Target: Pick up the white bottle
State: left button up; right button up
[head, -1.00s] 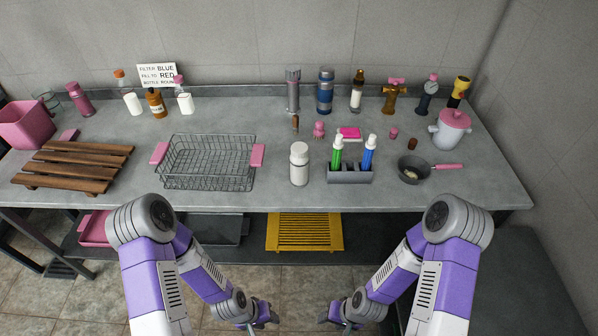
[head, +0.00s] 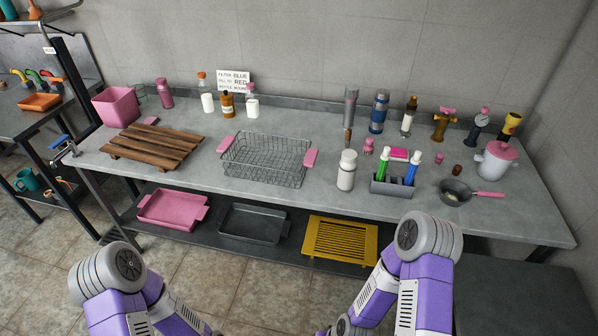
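A white bottle (head: 346,172) with a white cap stands upright on the grey bench near its front edge, between the wire basket and the grey marker holder. Two smaller white bottles stand at the back, one with an orange cap (head: 208,101) and one with a pink cap (head: 252,107). Both my arms hang low in front of the bench. Their grippers are cut off by the bottom edge of the head view, well short of the white bottle.
Left of the white bottle is a wire basket (head: 268,170) with pink handles. Right of it are the marker holder (head: 391,186) and a small pan (head: 453,197). A slatted wooden rack (head: 158,151) lies further left. Trays and a yellow rack (head: 341,248) sit on the lower shelf.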

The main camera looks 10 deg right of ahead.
aim_at(346, 172)
jog(key=u, duration=0.9)
jog(key=i, duration=0.9)
jog(key=z, duration=1.05)
